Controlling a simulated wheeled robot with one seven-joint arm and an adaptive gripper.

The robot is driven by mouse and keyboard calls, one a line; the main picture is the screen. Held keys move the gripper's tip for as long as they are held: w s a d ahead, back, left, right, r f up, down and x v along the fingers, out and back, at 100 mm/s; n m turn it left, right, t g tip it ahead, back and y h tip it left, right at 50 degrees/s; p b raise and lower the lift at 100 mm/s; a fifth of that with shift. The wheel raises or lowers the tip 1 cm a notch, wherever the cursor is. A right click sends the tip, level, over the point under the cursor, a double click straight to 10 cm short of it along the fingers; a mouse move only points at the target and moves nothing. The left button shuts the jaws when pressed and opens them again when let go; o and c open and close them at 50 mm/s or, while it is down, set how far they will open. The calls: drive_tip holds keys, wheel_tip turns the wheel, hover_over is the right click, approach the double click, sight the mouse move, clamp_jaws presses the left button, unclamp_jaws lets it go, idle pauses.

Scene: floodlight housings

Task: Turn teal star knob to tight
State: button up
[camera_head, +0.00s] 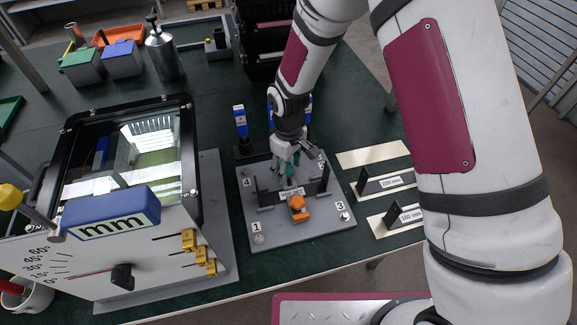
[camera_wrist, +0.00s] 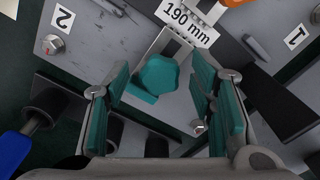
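The teal star knob (camera_wrist: 158,75) sits on a slotted grey bracket beside a "190 mm" label (camera_wrist: 190,22) in the wrist view. My gripper (camera_wrist: 161,80) is open, with its teal-padded fingers on either side of the knob. A gap shows between the knob and each finger, so it is not clamped. In the head view my gripper (camera_head: 287,162) is low over the grey fixture plate (camera_head: 260,217), and its fingers mostly hide the knob. An orange knob (camera_head: 298,207) stands nearer the front of the plate.
Numbered corner bolts and dark upright brackets stand on the plate. The floodlight housing (camera_head: 187,150) with its angle-scale panel is on the left. Labelled black blocks (camera_head: 385,183) lie on pale strips at the right. A blue-topped tool (camera_head: 240,122) stands behind the plate.

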sight(289, 170)
wheel_tip(289, 170, up, 12)
idle(0.7)
idle(0.4)
